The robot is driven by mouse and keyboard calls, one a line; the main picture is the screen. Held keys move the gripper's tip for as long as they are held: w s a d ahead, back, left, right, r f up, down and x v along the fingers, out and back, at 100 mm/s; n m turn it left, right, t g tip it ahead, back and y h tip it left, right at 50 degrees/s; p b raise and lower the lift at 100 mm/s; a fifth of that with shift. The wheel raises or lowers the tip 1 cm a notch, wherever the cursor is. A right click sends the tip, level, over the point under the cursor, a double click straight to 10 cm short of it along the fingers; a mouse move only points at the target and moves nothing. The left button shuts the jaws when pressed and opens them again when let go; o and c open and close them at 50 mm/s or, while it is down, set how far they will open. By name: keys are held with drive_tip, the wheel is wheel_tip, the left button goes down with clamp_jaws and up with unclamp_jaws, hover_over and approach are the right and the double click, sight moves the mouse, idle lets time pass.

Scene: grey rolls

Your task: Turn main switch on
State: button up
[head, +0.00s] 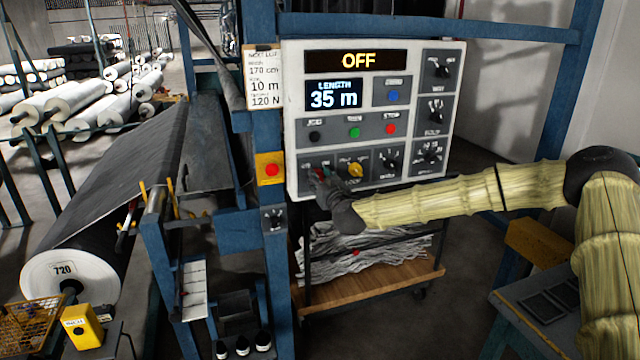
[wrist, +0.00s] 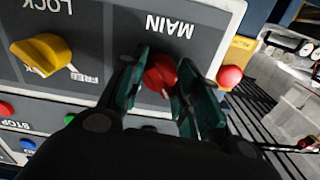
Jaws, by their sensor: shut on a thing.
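The control panel (head: 375,115) is a white board on a blue frame, and its top display reads OFF. The main switch (wrist: 160,75) is a red knob under the upside-down label MAIN in the wrist view. In the head view the switch sits at the panel's lower left, mostly hidden by my gripper. My gripper (head: 322,175) reaches in from the right, and its dark green fingers (wrist: 165,85) are on either side of the red knob, shut on it. The knob's exact angle is partly hidden by the fingers.
A yellow LOCK knob (wrist: 42,54) is beside the main switch. A red button on a yellow box (head: 270,169) is just left of the panel. Green, red and blue buttons are above. A cart (head: 370,290) with stacked sheets stands below. A big grey roll (head: 70,275) is at left.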

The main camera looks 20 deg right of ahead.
drive_tip(key=shift+f+m+b, duration=0.15)
drive_tip(key=shift+m+b, duration=0.85)
drive_tip(key=shift+b, duration=0.4)
drive_tip(key=shift+f+m+b, duration=0.1)
drive_tip(key=shift+m+b, duration=0.9)
drive_tip(key=shift+b, duration=0.4)
drive_tip(key=m+b, duration=0.3)
drive_tip(key=b, duration=0.1)
drive_tip(key=shift+m, duration=0.3)
drive_tip(key=m+b, duration=0.5)
drive_tip(key=shift+b, duration=0.3)
drive_tip(key=m+b, duration=0.3)
drive_tip(key=m, duration=0.1)
drive_tip(key=shift+r, duration=0.15)
drive_tip(key=shift+m+b, duration=0.3)
drive_tip(key=o, duration=1)
drive_tip(key=shift+d, duration=0.1)
drive_tip(key=shift+o, duration=0.2)
drive_tip(key=shift+s+r, duration=0.1)
